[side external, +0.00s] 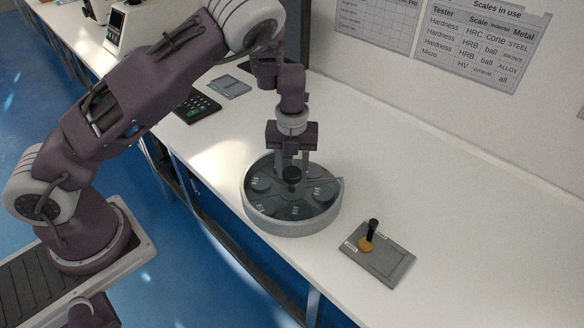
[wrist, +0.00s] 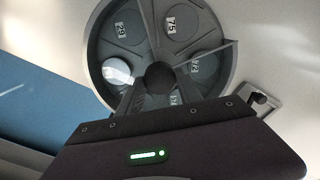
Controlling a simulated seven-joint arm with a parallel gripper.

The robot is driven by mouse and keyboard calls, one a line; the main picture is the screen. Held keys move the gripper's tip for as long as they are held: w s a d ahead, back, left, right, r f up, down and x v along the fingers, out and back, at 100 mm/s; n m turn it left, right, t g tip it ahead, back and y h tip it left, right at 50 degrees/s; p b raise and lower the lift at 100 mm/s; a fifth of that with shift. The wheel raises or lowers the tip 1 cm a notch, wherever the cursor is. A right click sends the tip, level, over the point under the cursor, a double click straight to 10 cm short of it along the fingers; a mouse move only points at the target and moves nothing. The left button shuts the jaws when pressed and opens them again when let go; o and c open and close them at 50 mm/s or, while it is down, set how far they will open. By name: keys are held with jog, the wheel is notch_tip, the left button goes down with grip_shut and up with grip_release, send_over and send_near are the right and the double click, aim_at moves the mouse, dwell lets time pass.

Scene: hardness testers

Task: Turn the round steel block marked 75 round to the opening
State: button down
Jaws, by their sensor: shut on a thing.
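A round grey carousel (side external: 251,214) stands on the bench, with several round steel blocks under what looks like a dark, clear cover. The block marked 75 (wrist: 172,20) lies at the top of the carousel in the wrist view, right of the block marked 29 (wrist: 122,27). In the side view I cannot tell which block is 75. My gripper (side external: 292,170) points down and is shut on the dark central knob (wrist: 159,77). A thin straight edge (wrist: 219,48) runs from near the knob to the right rim; whether it borders the opening is unclear.
A grey plate (side external: 392,262) with a black-handled tool (side external: 371,229) and a brass-coloured piece lies right of the carousel. A dark keypad device (side external: 197,106) and a grey flat tray (side external: 230,87) lie behind it. The bench on the right is clear.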

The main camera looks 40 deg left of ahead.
aim_at(292, 173)
jog(key=c, duration=0.8)
grip_release()
notch_tip(292, 173, up, 7)
jog(key=shift+r, duration=0.1)
